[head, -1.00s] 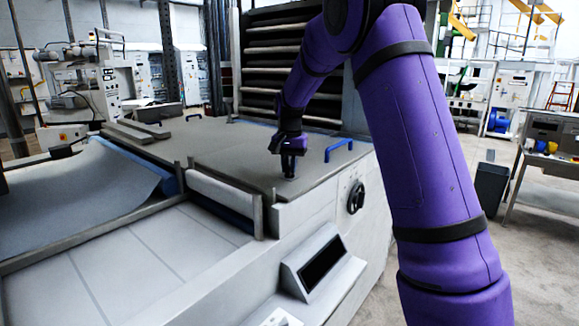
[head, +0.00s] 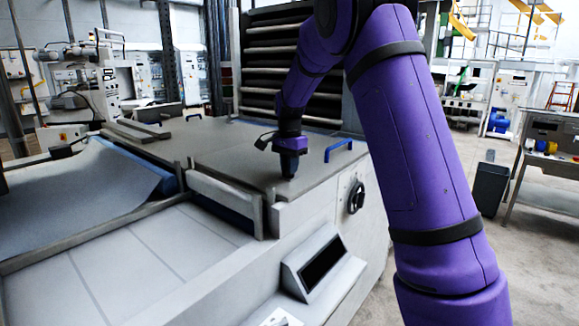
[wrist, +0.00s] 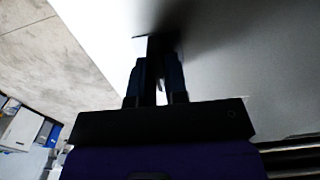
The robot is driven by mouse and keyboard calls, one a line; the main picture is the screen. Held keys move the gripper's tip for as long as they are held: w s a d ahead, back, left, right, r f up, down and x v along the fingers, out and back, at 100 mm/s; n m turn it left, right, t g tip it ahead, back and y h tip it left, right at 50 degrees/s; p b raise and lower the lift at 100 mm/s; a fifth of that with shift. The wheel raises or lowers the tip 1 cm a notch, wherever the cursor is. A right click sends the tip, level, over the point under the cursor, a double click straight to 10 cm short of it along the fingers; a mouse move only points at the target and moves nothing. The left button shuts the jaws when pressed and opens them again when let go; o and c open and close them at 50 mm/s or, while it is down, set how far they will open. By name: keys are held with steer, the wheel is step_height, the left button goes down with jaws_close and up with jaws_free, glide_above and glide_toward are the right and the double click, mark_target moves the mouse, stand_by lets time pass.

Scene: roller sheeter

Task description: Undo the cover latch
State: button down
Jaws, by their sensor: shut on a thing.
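The grey cover (head: 235,150) lies flat on top of the machine, with a blue handle (head: 339,151) at its right side. My gripper (head: 289,172) points down at the cover's front right part, left of that handle. In the wrist view my gripper (wrist: 155,72) has its two dark fingers shut on a narrow dark piece, which I take for the cover latch (wrist: 153,46). The latch stands against the pale cover surface. In the head view the fingers hide the latch. Its exact turn is hard to tell in the dark wrist view.
A black handwheel (head: 356,197) sits on the machine's front right side. A sloped control panel (head: 322,262) juts out below. A roller guard (head: 225,195) stands left of the gripper, and dark rollers (head: 285,65) rise behind the cover. The floor at right is partly open.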

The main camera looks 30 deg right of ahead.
steer(key=c, duration=1.1)
jaws_free()
steer(key=shift+c, duration=0.2)
step_height(320, 180, up, 11)
steer(key=shift+f, duration=0.1)
